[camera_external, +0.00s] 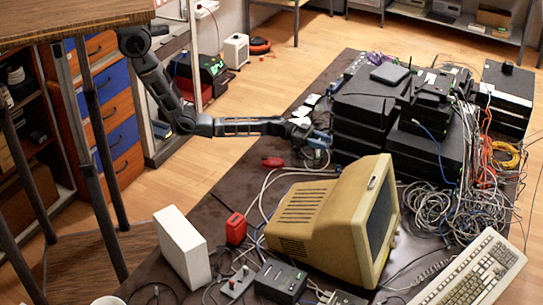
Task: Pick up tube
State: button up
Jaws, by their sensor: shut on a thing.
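My arm reaches from the upper left out over the dark brown table (215,205). My gripper (308,131) is at its end, at the near left side of the stacked black equipment. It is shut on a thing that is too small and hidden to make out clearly. A small blue and light-coloured shape (319,140) shows right at the fingertips; I cannot tell whether it is the tube or part of the clutter behind. No other thing in view can be clearly told as a tube.
Black equipment boxes (362,108) stand close right of my gripper. A beige monitor (318,212), a red object (272,162) and loose cables (440,210) lie nearer. A white box (181,247) and a keyboard (475,270) are at the front.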

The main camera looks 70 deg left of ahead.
grip_shut()
